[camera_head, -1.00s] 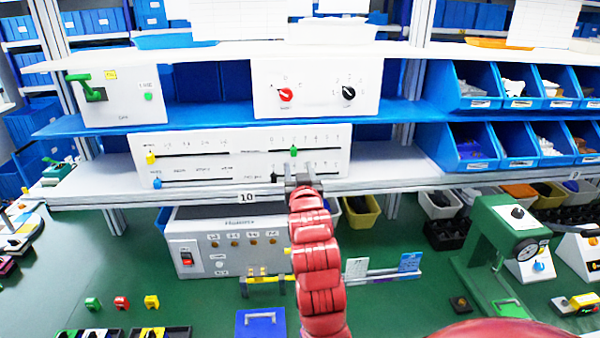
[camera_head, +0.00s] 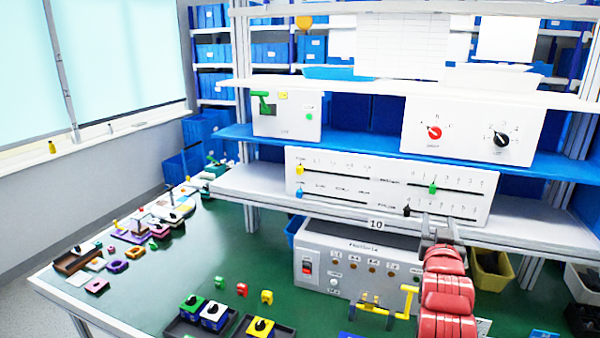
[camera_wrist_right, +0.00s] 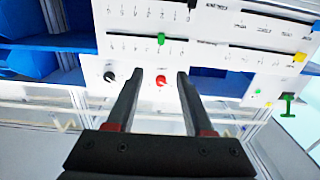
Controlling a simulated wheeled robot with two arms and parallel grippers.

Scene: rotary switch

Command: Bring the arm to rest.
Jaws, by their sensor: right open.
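My right gripper (camera_head: 438,220) is in front of the lower right part of the white slider panel (camera_head: 340,190), just right of the black slider (camera_head: 407,210). In the right wrist view the gripper (camera_wrist_right: 160,76) has its two fingers spread with nothing held between them. A red knob (camera_wrist_right: 161,81) shows between the fingertips in that view, on the panel beyond. The switch box with a red knob (camera_head: 434,132) and a black knob (camera_head: 501,139) stands on the shelf above. My left gripper is not in view.
A green-handled switch box (camera_head: 286,122) stands on the upper left shelf. Below the arm are a grey power box (camera_head: 345,262) and a yellow bin (camera_head: 490,275). Small coloured parts lie on the green table (camera_head: 200,265). A window wall is at left.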

